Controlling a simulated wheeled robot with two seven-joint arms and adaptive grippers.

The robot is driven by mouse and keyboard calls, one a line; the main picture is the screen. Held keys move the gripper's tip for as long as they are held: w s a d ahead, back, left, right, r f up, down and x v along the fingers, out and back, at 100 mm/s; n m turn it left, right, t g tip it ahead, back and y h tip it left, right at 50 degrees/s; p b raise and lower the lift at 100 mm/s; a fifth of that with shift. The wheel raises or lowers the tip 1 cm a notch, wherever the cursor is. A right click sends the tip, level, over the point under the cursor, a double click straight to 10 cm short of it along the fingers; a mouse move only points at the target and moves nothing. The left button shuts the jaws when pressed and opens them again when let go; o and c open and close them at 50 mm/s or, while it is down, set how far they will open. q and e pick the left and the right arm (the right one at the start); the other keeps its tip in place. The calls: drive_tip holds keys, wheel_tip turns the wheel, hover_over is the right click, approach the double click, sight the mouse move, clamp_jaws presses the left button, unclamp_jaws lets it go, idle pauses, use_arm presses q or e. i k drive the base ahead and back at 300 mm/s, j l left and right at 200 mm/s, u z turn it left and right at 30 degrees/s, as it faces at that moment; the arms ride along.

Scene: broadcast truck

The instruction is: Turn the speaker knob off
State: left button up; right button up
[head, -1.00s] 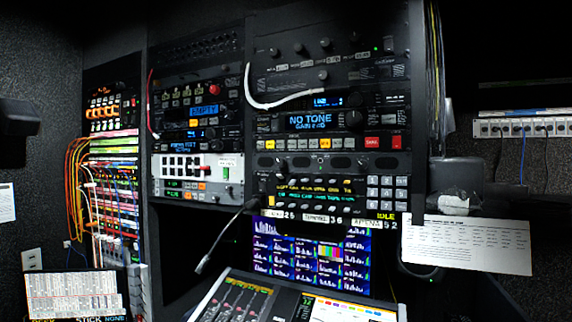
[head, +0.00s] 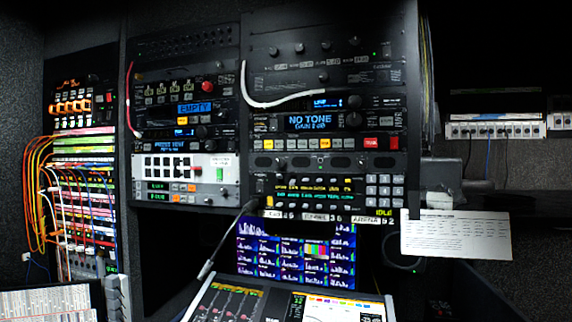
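A dark rack panel (head: 325,62) at the top of the right-hand rack carries several small dark knobs, one of them a lower knob (head: 323,77) near its middle. Larger round knobs sit below, beside the blue displays: an upper knob (head: 354,101) and a lower knob (head: 353,119). The labels are too small to read, so I cannot tell which is the speaker knob or how it is set. Neither of my grippers is in view, and nothing touches the panels.
A slanted console (head: 225,302) juts out at the bottom centre, below a screen (head: 290,250). Orange cables (head: 38,190) hang at left. A dark box and paper sheet (head: 457,234) stick out at right.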

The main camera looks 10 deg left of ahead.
sight(280, 162)
drive_tip(key=j+z, duration=0.3)
drive_tip(key=k+j+z, duration=0.25)
drive_tip(key=j, duration=0.25)
drive_tip(key=j+z, duration=0.3)
drive_tip(key=j, duration=0.15)
drive_tip(key=k+j+z, duration=0.35)
drive_tip(key=j+z, duration=0.2)
drive_tip(key=j, duration=0.15)
drive_tip(key=k+j+z, duration=0.1)
drive_tip(key=j+z, duration=0.2)
drive_tip(key=k+j+z, duration=0.25)
drive_tip(key=j, duration=0.2)
drive_tip(key=k+j+z, duration=0.1)
drive_tip(key=j+z, duration=0.2)
drive_tip(key=l+z, duration=0.1)
drive_tip(key=z, duration=0.25)
drive_tip(key=j+u, duration=0.3)
drive_tip(key=k+l, duration=0.05)
drive_tip(key=l, duration=0.05)
